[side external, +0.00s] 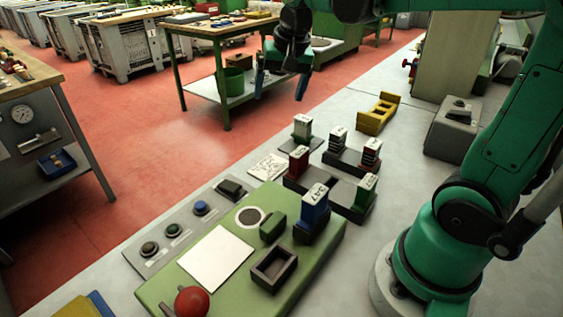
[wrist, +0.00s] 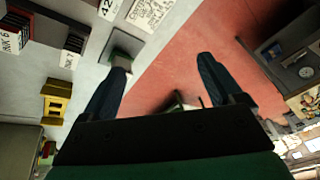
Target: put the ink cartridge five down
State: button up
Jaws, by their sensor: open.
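I cannot tell which is number five. One label in the wrist view reads INK 6 (wrist: 12,42). My gripper (side external: 282,88) is open and empty, raised over the bench's far edge and apart from the cartridges. Its fingers (wrist: 162,66) are spread with red floor between them.
A green board (side external: 160,291) carries an empty dark square holder (side external: 272,270), white paper (side external: 217,258) and a red knob (side external: 192,301). A yellow block (side external: 378,113) and grey box (side external: 452,128) stand behind. A button panel (side external: 172,231) lies left.

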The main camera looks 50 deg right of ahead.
jog(key=s+a+f+n+t+y, duration=0.1)
jog(key=s+a+f+n+t, duration=0.2)
jog(key=s+a+n, duration=0.4)
jog(key=shift+a+f+n+t, duration=0.4)
jog(key=shift+a+f+n, duration=0.5)
jog(key=shift+a, duration=0.1)
